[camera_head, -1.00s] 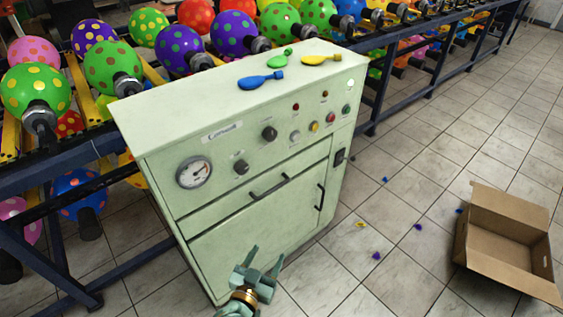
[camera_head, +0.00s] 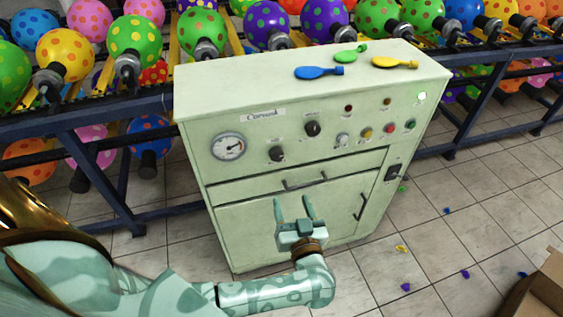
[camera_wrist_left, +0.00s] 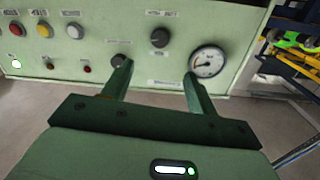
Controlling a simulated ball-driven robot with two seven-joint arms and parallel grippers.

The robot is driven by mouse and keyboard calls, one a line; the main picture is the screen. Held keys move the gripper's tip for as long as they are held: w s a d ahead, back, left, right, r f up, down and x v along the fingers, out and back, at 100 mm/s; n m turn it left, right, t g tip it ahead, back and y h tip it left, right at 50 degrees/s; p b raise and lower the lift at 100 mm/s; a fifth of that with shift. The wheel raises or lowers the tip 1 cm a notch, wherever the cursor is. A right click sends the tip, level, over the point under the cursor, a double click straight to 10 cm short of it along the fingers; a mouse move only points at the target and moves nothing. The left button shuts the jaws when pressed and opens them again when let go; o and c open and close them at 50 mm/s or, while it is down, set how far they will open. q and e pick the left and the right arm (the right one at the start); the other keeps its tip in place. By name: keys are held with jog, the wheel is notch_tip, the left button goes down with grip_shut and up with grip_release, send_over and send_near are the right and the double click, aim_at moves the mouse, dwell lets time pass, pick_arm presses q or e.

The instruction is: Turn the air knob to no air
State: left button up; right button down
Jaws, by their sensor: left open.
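The pale green console (camera_head: 225,95) has two dark knobs on its front panel. The lower knob (camera_head: 277,153) is right of the round gauge (camera_head: 228,146); the upper knob (camera_head: 312,128) is further right. Their labels are too small to read, so I cannot tell which is the air knob. My left gripper (camera_head: 293,203) is open and empty, fingers up, in front of the console door below the knobs.
Drawer handle (camera_head: 304,182) and door handle (camera_head: 360,207) stick out from the front. Colored buttons (camera_head: 366,132) sit right of the knobs. Flat balloons (camera_head: 319,72) lie on top. Balloon racks (camera_head: 120,180) stand behind. A cardboard box (camera_head: 545,290) is at lower right.

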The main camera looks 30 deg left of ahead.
aim_at(277, 157)
pick_arm(q)
jog(key=b+x, duration=0.3)
jog(key=x, duration=1.1)
jog(key=shift+w+a+f+b, duration=0.15)
jog(key=shift+b, duration=0.25)
jog(key=shift+w+a, duration=0.3)
jog(key=c, duration=1)
